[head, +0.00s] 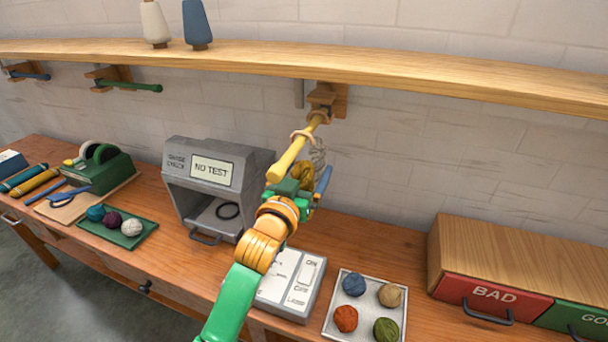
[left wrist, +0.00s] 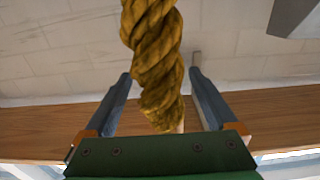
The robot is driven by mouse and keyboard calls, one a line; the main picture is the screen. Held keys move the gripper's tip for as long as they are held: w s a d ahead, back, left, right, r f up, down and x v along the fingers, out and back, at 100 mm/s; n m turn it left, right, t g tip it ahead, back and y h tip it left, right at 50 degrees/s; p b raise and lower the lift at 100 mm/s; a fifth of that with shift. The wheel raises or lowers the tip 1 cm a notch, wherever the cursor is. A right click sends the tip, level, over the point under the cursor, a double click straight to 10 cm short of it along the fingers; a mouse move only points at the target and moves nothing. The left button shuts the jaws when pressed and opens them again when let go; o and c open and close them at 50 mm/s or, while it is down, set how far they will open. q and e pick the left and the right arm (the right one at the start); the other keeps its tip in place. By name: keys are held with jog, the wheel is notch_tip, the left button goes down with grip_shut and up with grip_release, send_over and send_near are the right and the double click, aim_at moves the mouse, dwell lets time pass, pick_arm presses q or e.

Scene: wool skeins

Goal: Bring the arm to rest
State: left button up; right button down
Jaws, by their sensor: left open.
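My left arm reaches up from the bottom of the head view. My left gripper (head: 322,180) is at the yellow peg (head: 290,155) under the shelf, its blue fingers partly hidden by the arm. A mustard twisted skein (head: 303,174) shows beside the gripper, below the peg. In the left wrist view the mustard skein (left wrist: 158,60) lies between the two blue fingers of the open gripper (left wrist: 162,85), with gaps on both sides. A greyish skein (head: 318,152) shows just behind the peg. My right gripper is not in view.
A wooden shelf (head: 400,82) runs above the arm. A grey gauge box (head: 180,190) reading "NO TEST" stands left of it. A switch panel (head: 290,280), a tray (head: 340,325) of several wool balls and a BAD drawer (head: 490,297) are on the bench below and right.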

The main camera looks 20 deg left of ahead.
pick_arm(q)
jog(key=s+b, duration=0.1)
jog(key=s, duration=0.6)
jog(key=s+f+g, duration=0.3)
jog(key=s+f, duration=0.1)
jog(key=f, duration=0.4)
jog(key=s+f+g, duration=0.3)
jog(key=f+g, duration=0.1)
jog(key=f, duration=0.5)
jog(key=s+a+f+m+g, duration=0.1)
jog(key=s+f+g, duration=0.2)
jog(key=s+f, duration=0.35)
jog(key=s+f+g, duration=0.4)
jog(key=s, duration=0.6)
notch_tip(320, 180, down, 17)
jog(key=s+g, duration=0.2)
jog(key=s, duration=0.1)
jog(key=s+a+f+m+g, duration=0.1)
jog(key=s+a+f, duration=0.1)
jog(key=s+f, duration=0.9)
jog(key=shift+s+a+y, duration=0.2)
jog(key=shift+s+y, duration=0.1)
jog(key=shift+s, duration=0.4)
